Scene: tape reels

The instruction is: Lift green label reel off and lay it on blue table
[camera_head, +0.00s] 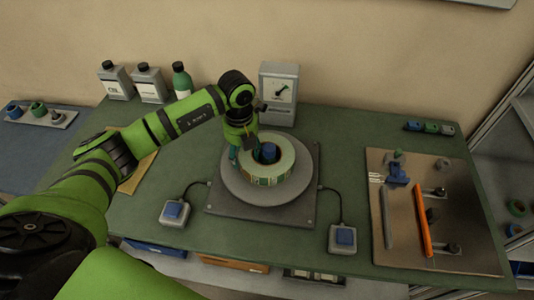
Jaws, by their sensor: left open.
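The green label reel (270,181) is a pale ring with green marks around its side. It lies flat on the round grey platter (266,198), around a blue hub (269,152). My left gripper (238,156) is open and points down at the left rim of the reel. The gripper hides part of that rim, and I cannot tell whether its fingers touch the reel. The blue table (45,165) is at the far left, partly behind my left arm. My right gripper is not in view.
Bottles (148,84) and a grey gauge box (279,92) stand at the back of the green bench (350,140). Two blue-button pedals (174,211) flank the platter's base. A tool board (450,205) lies right. A small tray with parts (58,119) sits on the blue table.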

